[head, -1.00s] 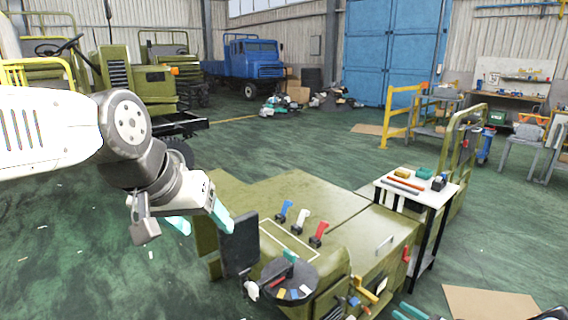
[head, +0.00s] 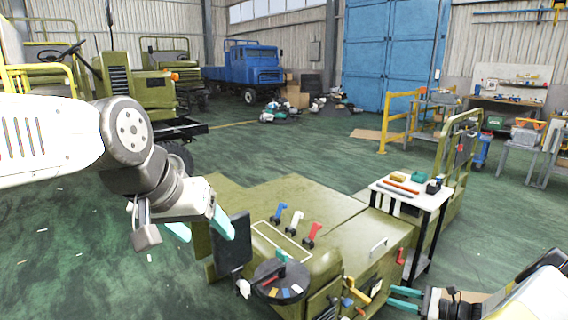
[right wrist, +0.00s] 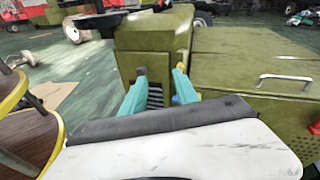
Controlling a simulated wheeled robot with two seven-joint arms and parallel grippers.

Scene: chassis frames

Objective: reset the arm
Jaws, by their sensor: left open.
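My left arm comes in from the left in the head view. Its gripper (head: 207,228) has teal fingers set apart, with nothing between them, in front of the dark upright panel of the chassis. My right gripper (head: 404,299) is at the lower right, its teal fingers pointing left toward the chassis front. In the right wrist view its two fingers (right wrist: 156,92) are spread apart with nothing held, facing the olive chassis front. The olive chassis (head: 318,208) carries a blue lever (head: 279,212), a white lever (head: 295,221) and a red lever (head: 312,235).
A small white-topped table (head: 411,191) with tools stands beside the chassis at right. A round dark panel (head: 281,281) with coloured blocks is at the chassis front. A yellow rail (head: 384,122) stands behind. Open green floor (head: 300,155) lies beyond the chassis.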

